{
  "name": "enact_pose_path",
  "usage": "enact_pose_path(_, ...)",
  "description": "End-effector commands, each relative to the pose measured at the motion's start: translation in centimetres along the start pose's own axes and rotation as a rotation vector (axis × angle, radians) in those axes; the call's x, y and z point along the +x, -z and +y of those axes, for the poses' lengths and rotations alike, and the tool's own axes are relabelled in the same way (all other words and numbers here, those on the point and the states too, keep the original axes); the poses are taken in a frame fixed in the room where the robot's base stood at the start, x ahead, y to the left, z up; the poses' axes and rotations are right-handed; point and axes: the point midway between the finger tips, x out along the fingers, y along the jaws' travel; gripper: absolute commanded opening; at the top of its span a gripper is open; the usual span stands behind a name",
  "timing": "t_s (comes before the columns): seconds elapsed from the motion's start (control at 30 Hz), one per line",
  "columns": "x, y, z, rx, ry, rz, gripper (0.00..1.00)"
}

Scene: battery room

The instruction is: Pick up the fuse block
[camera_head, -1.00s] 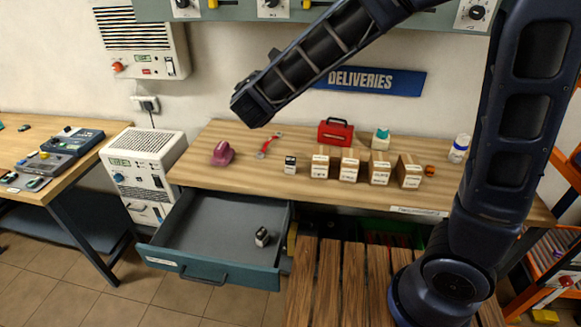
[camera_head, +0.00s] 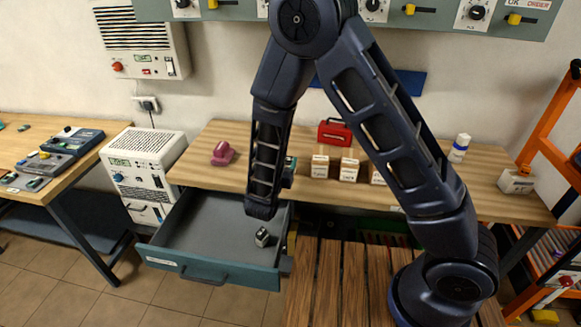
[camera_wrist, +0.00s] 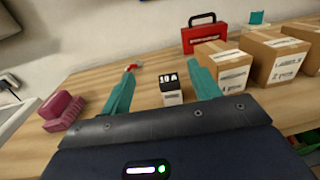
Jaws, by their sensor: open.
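A small fuse block (camera_wrist: 172,92) with a black top and a white label reading 10A stands upright on the wooden bench (camera_wrist: 108,76). In the wrist view it is between and beyond the teal fingers of my gripper (camera_wrist: 160,70), closer to the right finger. The gripper is open and empty. In the head view my arm hides this block and most of the gripper. A second small black-and-white block (camera_head: 262,238) lies in the open drawer (camera_head: 205,225) below the bench; its label is too small to read.
Cardboard boxes (camera_wrist: 223,68) stand just right of the block. A red toolbox (camera_wrist: 204,34) is behind. A pink object (camera_wrist: 62,110) lies at the left, and a red-ended tool (camera_wrist: 133,67) lies behind the left finger. The bench between is clear.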

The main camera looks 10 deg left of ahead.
Motion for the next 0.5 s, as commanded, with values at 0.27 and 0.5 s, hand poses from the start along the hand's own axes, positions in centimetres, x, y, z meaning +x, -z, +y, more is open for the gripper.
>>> enact_pose_path(0.27, 0.0, 5.7, 0.0, -0.002, 0.000, 0.000, 0.62)
enact_pose_path(0.5, 0.8, 6.4, 0.0, 0.002, 0.002, -0.001, 0.62)
